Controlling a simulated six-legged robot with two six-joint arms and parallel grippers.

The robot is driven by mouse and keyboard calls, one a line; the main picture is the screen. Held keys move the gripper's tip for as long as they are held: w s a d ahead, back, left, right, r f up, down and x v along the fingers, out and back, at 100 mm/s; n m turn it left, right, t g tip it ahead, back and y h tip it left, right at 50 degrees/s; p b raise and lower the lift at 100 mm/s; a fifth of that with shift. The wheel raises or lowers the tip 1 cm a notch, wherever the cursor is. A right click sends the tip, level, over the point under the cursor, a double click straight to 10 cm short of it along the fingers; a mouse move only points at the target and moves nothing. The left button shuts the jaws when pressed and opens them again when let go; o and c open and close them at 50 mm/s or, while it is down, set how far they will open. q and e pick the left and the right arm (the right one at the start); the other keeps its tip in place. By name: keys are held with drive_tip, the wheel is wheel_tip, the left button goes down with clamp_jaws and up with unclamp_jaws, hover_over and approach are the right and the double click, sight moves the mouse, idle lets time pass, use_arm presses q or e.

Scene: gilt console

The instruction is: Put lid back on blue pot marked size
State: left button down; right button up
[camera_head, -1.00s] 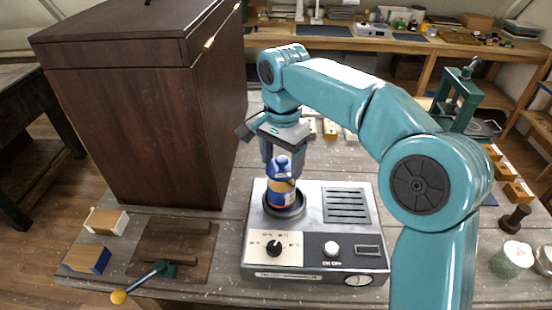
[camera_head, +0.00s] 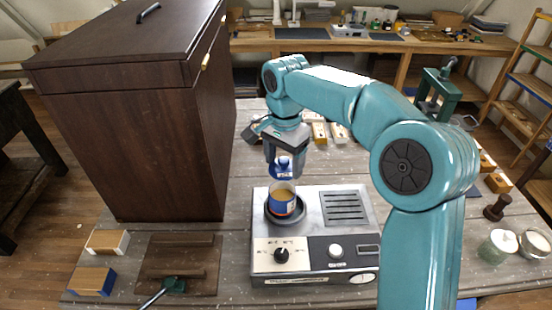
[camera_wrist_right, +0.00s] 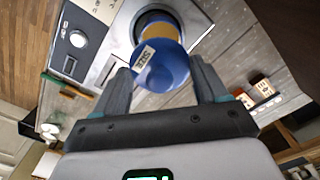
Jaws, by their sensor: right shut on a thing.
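In the head view the lid is just above the pot's rim, with a small gap showing. In the right wrist view the lid (camera_wrist_right: 162,68) lies between the fingers of my right gripper (camera_wrist_right: 163,82) and carries a white label reading SIZE. The pot (camera_wrist_right: 158,22) is partly hidden behind it. My left gripper is not in view.
A tall dark wooden cabinet (camera_head: 130,125) stands left of the heater. Wood blocks (camera_head: 92,281) and a dark wooden board (camera_head: 180,258) lie at front left. Glass jars (camera_head: 498,247) stand at the right. More blocks lie behind the arm.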

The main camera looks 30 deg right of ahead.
drive_tip(key=shift+w+f+b, duration=0.1)
drive_tip(key=shift+f+b, duration=0.5)
drive_tip(key=shift+f, duration=0.25)
wheel_tip(320, 180, down, 3)
drive_tip(key=b, duration=0.3)
drive_tip(key=shift+f, duration=0.2)
drive_tip(key=shift+f+b, duration=0.5)
drive_tip(key=shift+f, duration=0.15)
drive_tip(key=shift+r, duration=0.15)
drive_tip(key=shift+f+p, duration=0.2)
drive_tip(key=shift+p, duration=0.2)
idle(0.6)
drive_tip(key=o, duration=1.1)
drive_tip(key=shift+c, duration=0.2)
